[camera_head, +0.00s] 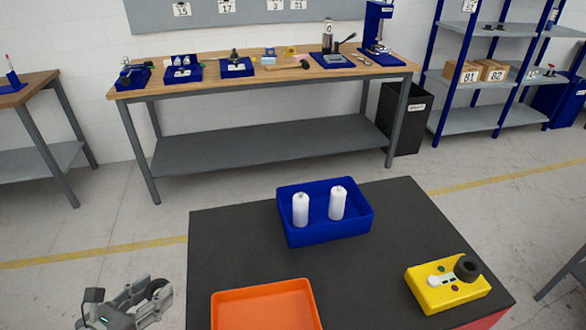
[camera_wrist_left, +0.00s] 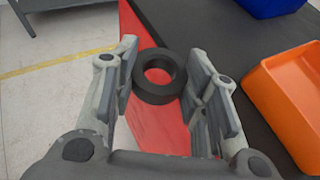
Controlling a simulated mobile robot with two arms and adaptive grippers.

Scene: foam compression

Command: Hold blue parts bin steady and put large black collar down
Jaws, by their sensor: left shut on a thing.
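My left gripper (camera_wrist_left: 160,85) is shut on the large black collar (camera_wrist_left: 157,97), a thick dark ring held between its two fingers. In the head view the left gripper (camera_head: 146,292) is at the bottom left, beside the black-topped table and left of the orange tray, with part of the collar (camera_head: 157,287) showing at its fingers. The blue parts bin (camera_head: 325,237) stands on the far part of the black tabletop with two white bottles (camera_head: 300,209) upright in it. No gripper touches the bin. A corner of it shows in the left wrist view (camera_wrist_left: 270,8). My right gripper is not in view.
An orange tray (camera_head: 263,309) sits at the table's near edge. A yellow box (camera_head: 447,288) with a dark ring-shaped part (camera_head: 467,267) on it stands at the right. The black tabletop (camera_head: 235,235) is bare left of the bin and between bin and yellow box. A workbench stands behind.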

